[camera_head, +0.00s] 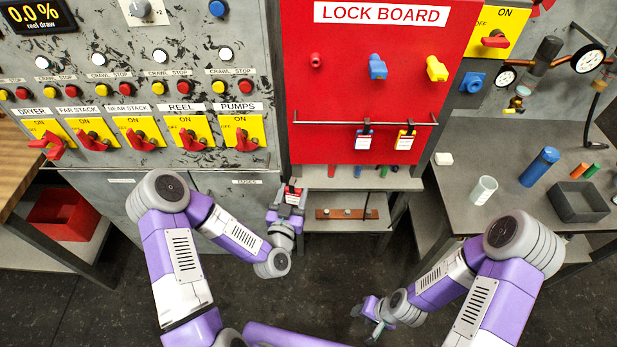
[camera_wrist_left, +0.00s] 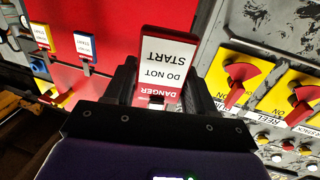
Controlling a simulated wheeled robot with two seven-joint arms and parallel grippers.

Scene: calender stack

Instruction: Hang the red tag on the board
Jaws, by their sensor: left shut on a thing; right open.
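My left gripper (camera_head: 288,208) is shut on the red tag (camera_head: 293,195), below the lower left corner of the red lock board (camera_head: 345,95). In the left wrist view the red tag (camera_wrist_left: 168,62) stands between the fingers, its white "DANGER DO NOT START" face upside down. The tag is apart from the board's rail (camera_head: 330,123). A blue tag (camera_head: 363,139) and a yellow tag (camera_head: 405,139) hang on the right part of that rail; its left part is bare. My right gripper (camera_head: 372,318) is open and empty, low in front of the right bench.
The switch panel (camera_head: 215,95) with red rotary handles (camera_head: 190,139) stands left of the board. A shelf (camera_head: 350,182) sits below the board.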

